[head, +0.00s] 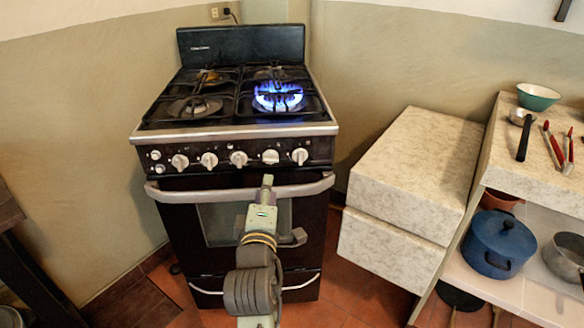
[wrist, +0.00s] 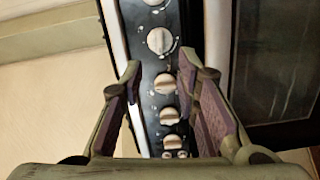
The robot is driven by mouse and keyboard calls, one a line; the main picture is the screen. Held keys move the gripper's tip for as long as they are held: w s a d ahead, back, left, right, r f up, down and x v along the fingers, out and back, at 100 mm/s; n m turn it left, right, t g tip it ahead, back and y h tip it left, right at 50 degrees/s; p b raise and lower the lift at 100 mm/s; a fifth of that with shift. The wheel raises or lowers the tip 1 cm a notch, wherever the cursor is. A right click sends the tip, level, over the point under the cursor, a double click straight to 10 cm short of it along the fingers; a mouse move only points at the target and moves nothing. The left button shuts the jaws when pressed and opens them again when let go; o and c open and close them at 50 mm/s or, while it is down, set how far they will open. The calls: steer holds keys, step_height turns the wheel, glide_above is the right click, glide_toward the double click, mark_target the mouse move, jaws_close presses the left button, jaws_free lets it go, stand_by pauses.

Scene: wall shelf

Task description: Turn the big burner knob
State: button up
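The black stove's front panel (head: 225,155) carries a row of several white knobs, with two small ones at its left end. From the left, the third large knob (head: 238,158) also shows in the wrist view (wrist: 165,83). The fourth (head: 270,156) shows there too (wrist: 160,40), and the rightmost (head: 300,156) is cut by its top edge. I cannot tell which is the big burner knob. My gripper (head: 267,181) is just below the fourth knob in the head view. Its fingers (wrist: 159,68) are apart and empty, facing the panel.
The right front burner (head: 278,96) has a blue flame; the others look unlit. The oven handle (head: 240,190) runs below the panel, behind my gripper. A pale stone block (head: 415,170) stands right of the stove. A shelf (head: 500,160) holds pots and utensils.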

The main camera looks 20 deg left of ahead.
mark_target(270, 161)
steer(key=p+x, duration=0.1)
steer(key=x, duration=0.9)
steer(key=shift+w+a+p, duration=0.15)
steer(key=shift+w+p, duration=0.15)
steer(key=shift+p, duration=0.05)
steer(key=shift+c, duration=0.5)
jaws_close()
